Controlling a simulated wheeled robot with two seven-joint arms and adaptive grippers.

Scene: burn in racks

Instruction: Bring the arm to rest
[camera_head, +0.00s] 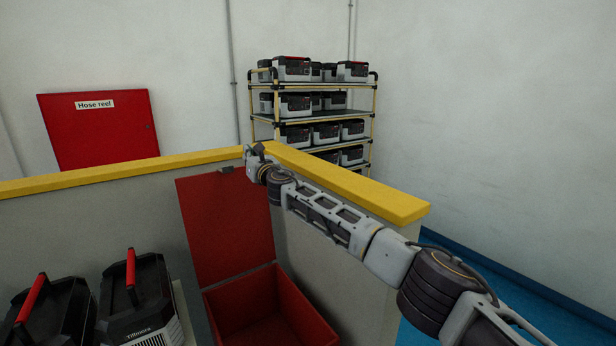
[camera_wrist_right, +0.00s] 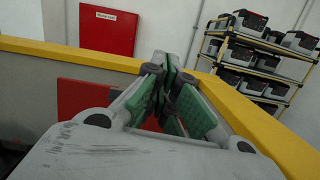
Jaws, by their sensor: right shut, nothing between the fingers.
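My right arm (camera_head: 330,218) reaches in from the lower right of the head view, stretched out over a low wall with a yellow top. My right gripper (camera_head: 254,152) is at its far end, seen small near the inner corner of the wall's yellow edge. In the right wrist view the gripper (camera_wrist_right: 166,66) is shut, its green-padded fingers together and nothing between them. I cannot tell whether it touches the wall. My left gripper is not in view.
A red open box (camera_head: 262,300) with a raised red lid (camera_head: 228,225) stands below the arm. Two black-and-grey units with red handles (camera_head: 138,305) are at lower left. A rack (camera_head: 322,118) of similar units stands behind the yellow-topped wall (camera_head: 350,185). A red hose reel cabinet (camera_head: 98,130) hangs at left.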

